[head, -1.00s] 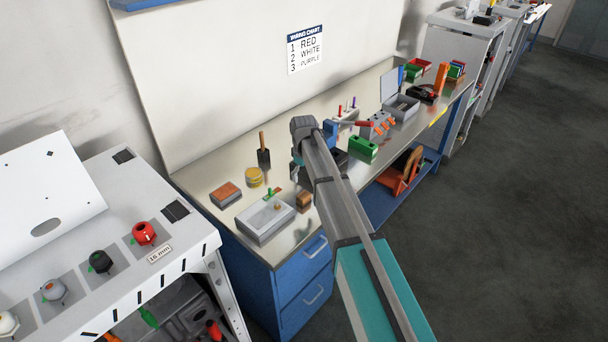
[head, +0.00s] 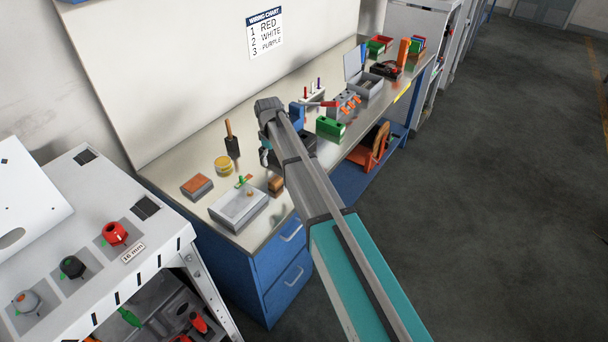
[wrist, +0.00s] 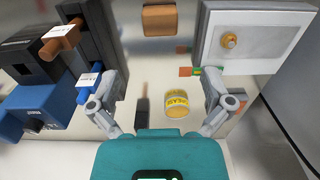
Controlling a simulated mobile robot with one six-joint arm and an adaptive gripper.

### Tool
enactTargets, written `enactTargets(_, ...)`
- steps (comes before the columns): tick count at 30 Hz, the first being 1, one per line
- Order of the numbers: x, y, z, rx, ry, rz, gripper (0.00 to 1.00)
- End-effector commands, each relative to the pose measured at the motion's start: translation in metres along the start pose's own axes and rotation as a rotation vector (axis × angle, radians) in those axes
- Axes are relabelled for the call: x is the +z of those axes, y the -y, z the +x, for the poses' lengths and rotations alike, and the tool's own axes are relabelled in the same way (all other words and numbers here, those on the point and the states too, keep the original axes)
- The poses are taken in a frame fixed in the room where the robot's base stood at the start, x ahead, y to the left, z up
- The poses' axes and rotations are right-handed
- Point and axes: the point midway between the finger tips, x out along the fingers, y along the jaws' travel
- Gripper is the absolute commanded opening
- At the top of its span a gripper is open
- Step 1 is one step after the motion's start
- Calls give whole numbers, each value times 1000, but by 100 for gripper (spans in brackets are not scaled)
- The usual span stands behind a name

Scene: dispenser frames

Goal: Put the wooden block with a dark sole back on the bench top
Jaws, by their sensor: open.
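The wooden block (head: 275,184) is a small brown piece on the metal bench top (head: 180,166), near its front edge and just right of a grey box with a knob. In the wrist view the block (wrist: 160,19) is at the top middle, beyond my fingertips and apart from them. Its dark sole is hard to make out. My gripper (wrist: 162,85) is open with nothing between its fingers, above the bench. In the head view my own arm hides most of the gripper.
Blue and black devices (wrist: 35,110) stand close to my left finger. A white cabinet (head: 75,225) adjoins the bench at left.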

Motion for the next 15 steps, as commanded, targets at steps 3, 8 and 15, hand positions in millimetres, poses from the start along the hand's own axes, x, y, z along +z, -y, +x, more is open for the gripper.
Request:
enactTargets(3, 6, 0, 0, 0, 0, 11, 100)
enactTargets(8, 40, 1, 0, 0, 0, 83, 100)
enactTargets(15, 149, 11, 0, 1, 1, 339, 100)
